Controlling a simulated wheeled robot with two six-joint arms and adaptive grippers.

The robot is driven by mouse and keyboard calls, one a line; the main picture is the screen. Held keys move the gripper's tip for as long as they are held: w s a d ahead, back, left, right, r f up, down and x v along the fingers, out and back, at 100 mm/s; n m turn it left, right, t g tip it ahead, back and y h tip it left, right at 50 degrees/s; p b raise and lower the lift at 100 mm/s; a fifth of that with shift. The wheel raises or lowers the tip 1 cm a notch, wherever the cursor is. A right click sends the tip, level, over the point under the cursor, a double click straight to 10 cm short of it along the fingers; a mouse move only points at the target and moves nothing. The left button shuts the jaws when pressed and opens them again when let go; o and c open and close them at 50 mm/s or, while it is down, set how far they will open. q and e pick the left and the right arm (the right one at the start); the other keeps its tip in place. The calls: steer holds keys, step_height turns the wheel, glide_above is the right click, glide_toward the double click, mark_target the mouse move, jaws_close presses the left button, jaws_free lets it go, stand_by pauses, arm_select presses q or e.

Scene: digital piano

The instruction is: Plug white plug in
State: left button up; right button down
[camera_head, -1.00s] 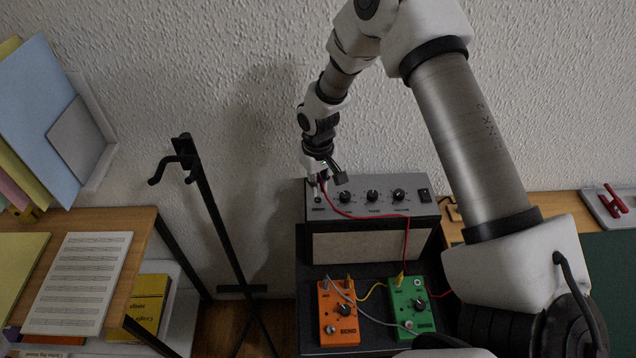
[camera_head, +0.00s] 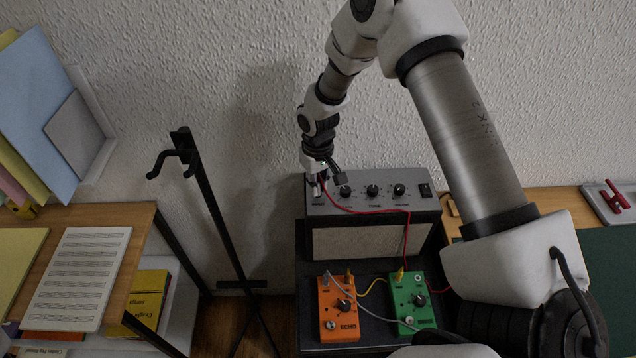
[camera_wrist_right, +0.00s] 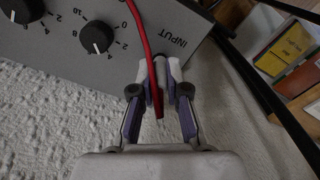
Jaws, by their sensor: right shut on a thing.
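The grey amplifier (camera_head: 371,208) stands against the wall, with knobs and a switch on its top panel. My right gripper (camera_head: 317,189) is at the left end of that panel. In the right wrist view, my right gripper (camera_wrist_right: 160,82) is shut beside the INPUT label. A red cable (camera_wrist_right: 141,38) runs to between its fingers, and the white plug at its end is mostly hidden by the fingers and cable. The input socket is hidden there, so I cannot tell whether the plug is in it. My left gripper is not in view.
An orange pedal (camera_head: 338,311) and a green pedal (camera_head: 411,303) sit in front of the amplifier, joined by cables. A black stand (camera_head: 222,232) is to the left, beside a desk with sheet music (camera_head: 77,277). The textured wall is close behind the gripper.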

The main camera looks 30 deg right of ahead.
steer(key=c, duration=1.1)
jaws_free()
step_height(320, 180, up, 5)
steer(key=p, duration=0.4)
